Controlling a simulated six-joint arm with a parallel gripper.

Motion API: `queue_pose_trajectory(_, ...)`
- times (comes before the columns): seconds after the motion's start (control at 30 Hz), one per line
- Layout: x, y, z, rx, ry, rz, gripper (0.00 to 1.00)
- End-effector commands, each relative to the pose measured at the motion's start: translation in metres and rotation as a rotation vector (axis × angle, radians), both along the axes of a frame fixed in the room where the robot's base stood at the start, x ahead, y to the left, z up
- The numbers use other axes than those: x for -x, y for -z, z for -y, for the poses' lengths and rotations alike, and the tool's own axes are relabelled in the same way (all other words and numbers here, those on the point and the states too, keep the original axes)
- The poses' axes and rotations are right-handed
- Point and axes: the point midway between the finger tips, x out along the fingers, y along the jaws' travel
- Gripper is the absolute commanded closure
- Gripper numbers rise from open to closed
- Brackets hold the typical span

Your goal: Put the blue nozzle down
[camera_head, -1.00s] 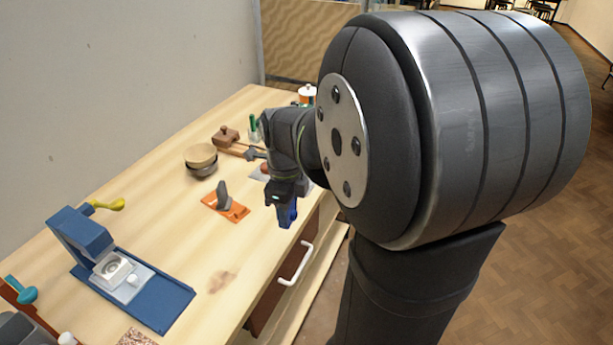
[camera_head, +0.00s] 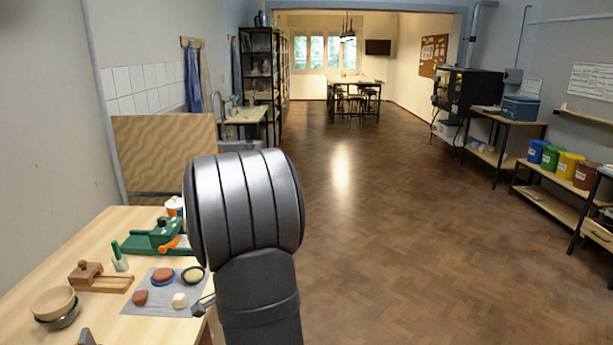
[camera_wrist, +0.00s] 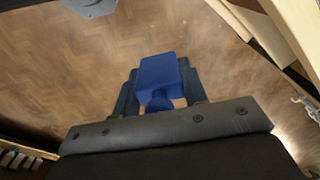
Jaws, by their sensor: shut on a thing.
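The blue nozzle (camera_wrist: 160,72) is held between the two fingers of my gripper (camera_wrist: 158,92) in the wrist view. Both fingers flank it closely, one on each side. Parquet floor shows below and around the nozzle in that view, with pale wooden edges at the upper right. In the head view my gripper and the nozzle are out of sight; my arm stands at the right side of the wooden workbench (camera_head: 110,240).
A grey mat (camera_head: 150,305) with several small pieces lies on the workbench, near a green tool (camera_head: 150,243), a wooden tool (camera_head: 88,273) and stacked bowls (camera_head: 55,303). Open floor (camera_head: 400,220) lies right of the bench. Shelves with coloured buckets (camera_head: 568,165) stand at far right.

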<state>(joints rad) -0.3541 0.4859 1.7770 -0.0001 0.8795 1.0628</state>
Motion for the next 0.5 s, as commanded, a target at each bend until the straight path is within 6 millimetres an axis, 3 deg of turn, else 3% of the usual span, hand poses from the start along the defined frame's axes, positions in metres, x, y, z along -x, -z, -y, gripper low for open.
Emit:
queue_pose_trajectory(0.2, -0.029, 0.040, 0.051, 0.000, -0.222, -0.003, 0.83)
queue_pose_trajectory(0.5, -0.051, 0.092, 0.121, -0.002, -0.527, -0.003, 0.83)
